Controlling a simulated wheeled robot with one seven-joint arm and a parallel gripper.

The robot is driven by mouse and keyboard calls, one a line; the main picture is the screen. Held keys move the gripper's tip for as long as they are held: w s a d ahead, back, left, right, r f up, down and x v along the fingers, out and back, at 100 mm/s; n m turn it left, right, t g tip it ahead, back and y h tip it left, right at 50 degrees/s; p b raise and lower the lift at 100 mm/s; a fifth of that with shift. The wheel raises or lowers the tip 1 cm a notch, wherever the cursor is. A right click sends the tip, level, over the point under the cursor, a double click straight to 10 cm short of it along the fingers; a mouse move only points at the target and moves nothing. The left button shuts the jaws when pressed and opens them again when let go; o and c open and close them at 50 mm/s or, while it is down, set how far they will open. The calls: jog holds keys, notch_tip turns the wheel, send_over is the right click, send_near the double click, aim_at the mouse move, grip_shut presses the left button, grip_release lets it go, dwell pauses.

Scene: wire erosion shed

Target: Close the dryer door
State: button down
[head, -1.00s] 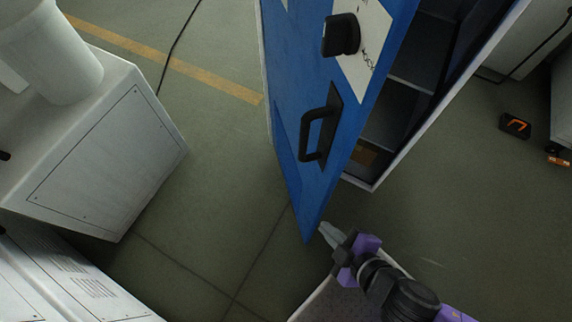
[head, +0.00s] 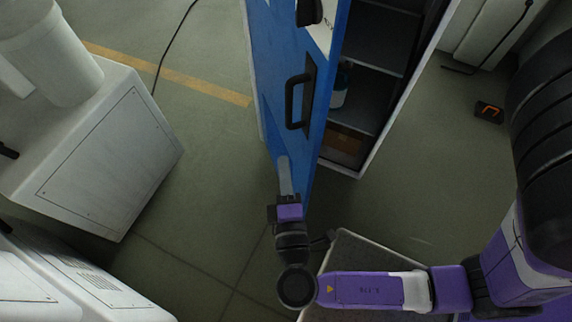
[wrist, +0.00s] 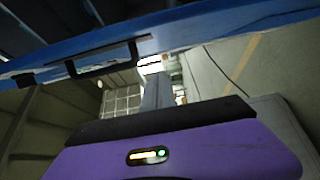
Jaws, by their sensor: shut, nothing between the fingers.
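The blue dryer door (head: 272,84) stands open in the head view, swung out from a cabinet with dark shelves (head: 378,62). A black bar handle (head: 297,98) is on its outer face, with a black knob (head: 309,10) above. My gripper (head: 284,162) is shut and empty in front of the lower part of the outer face, below the handle. I cannot tell whether it touches the door. In the wrist view the door (wrist: 190,35) crosses the top with its handle (wrist: 108,62), and my grey fingers (wrist: 157,93) show close together beneath it.
A white machine housing (head: 105,150) stands at the left, with another white unit (head: 60,275) in front of it. A small black and orange device (head: 489,112) lies on the floor at right. Open green floor lies between the housing and the door.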

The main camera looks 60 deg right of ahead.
jog(key=w+d+p, duration=0.1)
jog(key=d+p, duration=0.1)
jog(key=d, duration=0.7)
jog(key=shift+w+p, duration=0.15)
jog(key=shift+p, duration=0.15)
jog(key=shift+d, duration=0.1)
jog(key=shift+d, duration=0.1)
